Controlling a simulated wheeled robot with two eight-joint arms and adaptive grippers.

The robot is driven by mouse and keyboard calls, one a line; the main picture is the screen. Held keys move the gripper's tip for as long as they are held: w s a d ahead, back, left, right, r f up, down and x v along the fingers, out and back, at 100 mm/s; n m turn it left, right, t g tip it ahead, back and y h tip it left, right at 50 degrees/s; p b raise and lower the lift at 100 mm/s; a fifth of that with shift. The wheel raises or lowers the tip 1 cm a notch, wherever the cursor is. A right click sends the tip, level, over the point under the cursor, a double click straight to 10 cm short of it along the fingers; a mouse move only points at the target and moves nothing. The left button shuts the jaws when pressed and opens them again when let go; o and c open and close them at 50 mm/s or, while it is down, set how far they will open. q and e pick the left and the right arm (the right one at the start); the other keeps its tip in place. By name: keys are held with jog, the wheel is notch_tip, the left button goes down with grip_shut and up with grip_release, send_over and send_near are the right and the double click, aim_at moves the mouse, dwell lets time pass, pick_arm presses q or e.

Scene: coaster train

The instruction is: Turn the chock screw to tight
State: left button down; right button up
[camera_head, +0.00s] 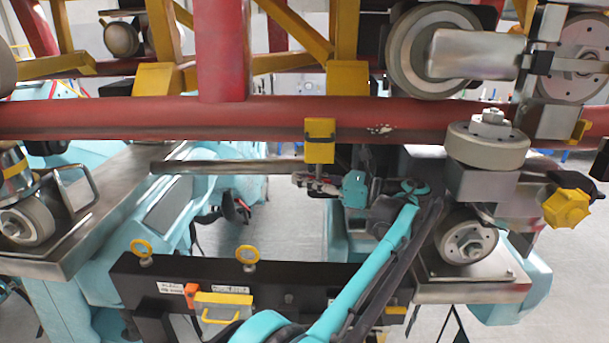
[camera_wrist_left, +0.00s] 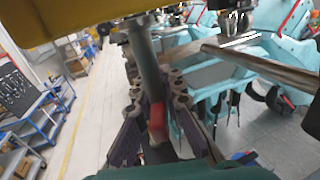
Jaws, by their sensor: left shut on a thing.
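The yellow chock (camera_head: 320,142) sits against the underside of the red rail. Its grey screw (camera_head: 318,172) hangs straight down from it, and shows in the left wrist view as a thick grey rod (camera_wrist_left: 147,65) under the yellow body (camera_wrist_left: 60,18). My left gripper (camera_head: 312,184) is just below the chock, shut on the lower end of the screw. In the left wrist view its fingers (camera_wrist_left: 158,125) stand either side of the screw's lower end, where a red part shows. The screw's tip is partly hidden by the fingers. My right gripper is in neither view.
The red rail (camera_head: 120,117) runs across above my gripper. A grey bar (camera_head: 225,167) lies left of it. Wheels (camera_head: 487,142) and a yellow star knob (camera_head: 567,208) are at the right. A black beam (camera_head: 270,288) with yellow rings crosses below.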

pick_arm(q)
jog(key=shift+n+g, duration=0.3)
jog(key=shift+g, duration=0.1)
jog(key=c, duration=1.6)
grip_release()
jog(key=v, duration=0.7)
jog(key=shift+d, duration=0.15)
jog(key=shift+f, duration=0.1)
